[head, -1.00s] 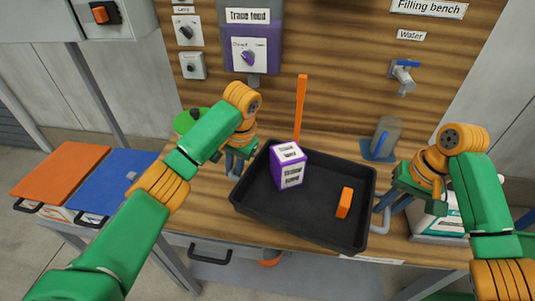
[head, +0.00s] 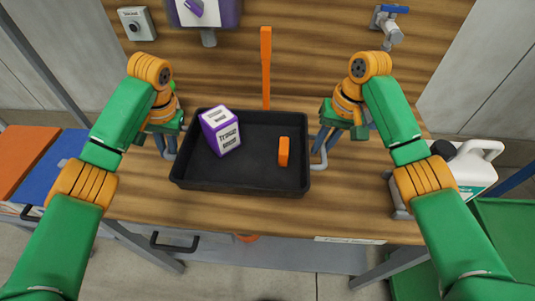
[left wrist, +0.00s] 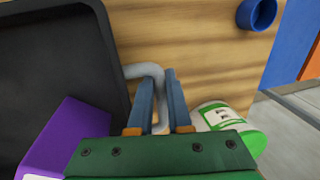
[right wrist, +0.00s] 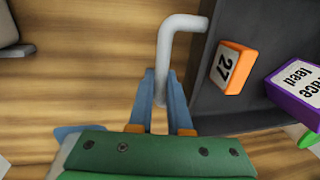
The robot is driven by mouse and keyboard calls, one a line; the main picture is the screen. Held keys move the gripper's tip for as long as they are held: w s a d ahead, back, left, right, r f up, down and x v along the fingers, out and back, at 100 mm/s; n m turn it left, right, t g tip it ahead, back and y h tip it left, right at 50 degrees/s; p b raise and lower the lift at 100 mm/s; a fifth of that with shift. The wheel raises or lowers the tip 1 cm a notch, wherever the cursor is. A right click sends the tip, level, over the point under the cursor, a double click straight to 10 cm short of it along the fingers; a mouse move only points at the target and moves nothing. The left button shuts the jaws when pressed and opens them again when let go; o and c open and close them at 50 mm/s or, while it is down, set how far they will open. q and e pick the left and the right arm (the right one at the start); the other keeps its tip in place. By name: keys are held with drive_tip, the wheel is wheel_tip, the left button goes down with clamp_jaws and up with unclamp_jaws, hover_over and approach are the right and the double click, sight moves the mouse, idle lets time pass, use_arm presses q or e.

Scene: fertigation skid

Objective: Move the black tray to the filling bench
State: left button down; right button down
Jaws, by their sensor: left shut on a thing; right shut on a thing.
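The black tray (head: 262,180) is over the wooden filling bench, roughly square to its front edge; I cannot tell whether it touches the top. It holds a purple-and-white trace feed box (head: 221,132) and an orange block (head: 283,151), marked 27 in the right wrist view (right wrist: 232,66). My left gripper (head: 168,147) is shut on the tray's left grey handle (left wrist: 144,70). My right gripper (head: 322,148) is shut on the right grey handle (right wrist: 166,50). Both fingertip pairs are small in the head view, but the wrist views show them around the handles.
An orange upright strip (head: 265,68) stands behind the tray. A white jug (head: 469,168) is at the right, beyond my right arm. A tap (head: 389,25) is on the back wall. A green-lidded bottle (left wrist: 217,115) is near my left gripper. Bench front is clear.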

use_arm(q)
drive_tip(key=shift+f, duration=0.5)
use_arm(e)
drive_tip(key=shift+f, duration=0.5)
use_arm(q)
drive_tip(key=shift+w+r, duration=0.1)
drive_tip(key=shift+w, duration=0.05)
use_arm(e)
drive_tip(key=shift+w+d, duration=0.1)
drive_tip(key=shift+w, duration=0.05)
